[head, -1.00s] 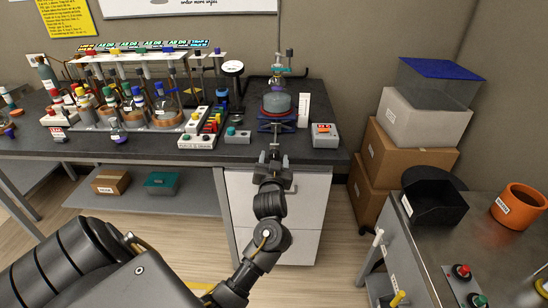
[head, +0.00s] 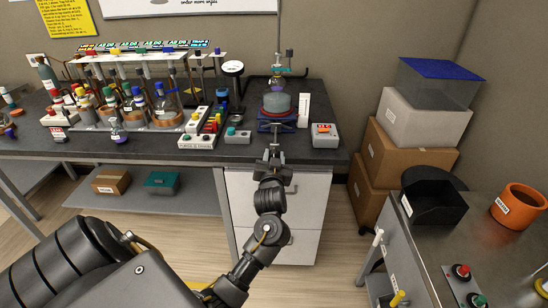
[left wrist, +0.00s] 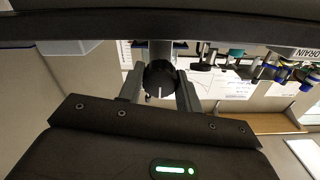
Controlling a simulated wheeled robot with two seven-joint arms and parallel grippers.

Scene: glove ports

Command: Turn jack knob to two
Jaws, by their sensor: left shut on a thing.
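The jack (head: 277,125) is a low blue stand with a red band near the front edge of the dark bench. It carries a grey round heater (head: 277,103) with a flask above. My left gripper (head: 275,152) reaches up to the jack's front, just past the bench edge. In the left wrist view the black round jack knob (left wrist: 160,78) with a white mark sits between the two fingers (left wrist: 159,88), and the gripper is shut on it. The numbers around the knob cannot be read. My right gripper is not in view.
A grey box with a red display (head: 324,134) and a white upright scale (head: 304,110) stand right of the jack. A small grey box with a teal knob (head: 237,135) stands left. Boxes (head: 395,155) are stacked right of the bench.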

